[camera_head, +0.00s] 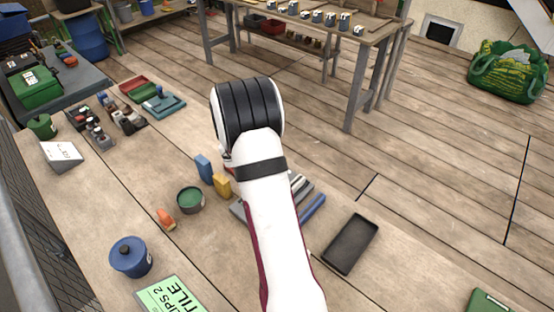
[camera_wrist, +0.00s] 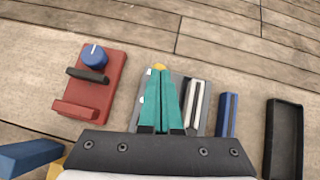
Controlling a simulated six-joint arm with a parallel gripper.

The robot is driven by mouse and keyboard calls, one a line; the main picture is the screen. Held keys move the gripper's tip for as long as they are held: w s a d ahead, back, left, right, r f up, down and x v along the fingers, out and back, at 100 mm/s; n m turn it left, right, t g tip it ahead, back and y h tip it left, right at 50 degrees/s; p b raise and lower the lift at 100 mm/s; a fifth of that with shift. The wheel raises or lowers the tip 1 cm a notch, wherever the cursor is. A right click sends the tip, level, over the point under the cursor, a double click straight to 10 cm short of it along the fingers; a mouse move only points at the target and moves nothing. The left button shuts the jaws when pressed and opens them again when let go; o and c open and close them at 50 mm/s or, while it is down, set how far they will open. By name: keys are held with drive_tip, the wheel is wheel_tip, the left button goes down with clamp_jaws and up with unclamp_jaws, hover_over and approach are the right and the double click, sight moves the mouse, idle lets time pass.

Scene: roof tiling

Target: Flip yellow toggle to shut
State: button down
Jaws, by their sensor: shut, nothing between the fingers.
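In the wrist view my gripper (camera_wrist: 161,72) is shut, its two teal fingers together with nothing between them. The fingers lie over a grey plate (camera_wrist: 180,85). A small yellow piece (camera_wrist: 158,67), seemingly the tip of the yellow toggle, shows just past the fingertips. The rest of it is hidden behind the fingers, so its position and any contact cannot be told. In the head view my arm hides the gripper and the toggle.
A red board (camera_wrist: 93,100) with a blue knob (camera_wrist: 95,56) lies left of the fingers. A blue bar (camera_wrist: 227,115) and a black tray (camera_wrist: 284,140) lie to the right. A blue block (camera_head: 203,168), yellow block (camera_head: 222,185) and green pot (camera_head: 190,199) stand left of my arm.

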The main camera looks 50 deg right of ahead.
drive_tip(key=shift+r, duration=0.15)
wheel_tip(320, 180, up, 9)
drive_tip(key=s+a, duration=0.1)
drive_tip(key=a, duration=0.2)
drive_tip(key=shift+r, duration=0.2)
idle(0.4)
drive_tip(key=s+a+r+m+y, duration=0.1)
drive_tip(key=s+a+m+y, duration=0.2)
drive_tip(key=s+a+m, duration=0.4)
drive_tip(key=s+a+r+m+g+y, duration=0.1)
drive_tip(key=s+a+m+y, duration=0.3)
drive_tip(key=a, duration=1.3)
drive_tip(key=s+a+r+m+y, duration=0.1)
drive_tip(key=s+a+m+y, duration=0.2)
drive_tip(key=s+a+m, duration=0.8)
drive_tip(key=a+m, duration=0.1)
drive_tip(key=m, duration=0.2)
drive_tip(key=shift+s+r+g+y, duration=0.25)
drive_tip(key=shift+g+y, duration=0.05)
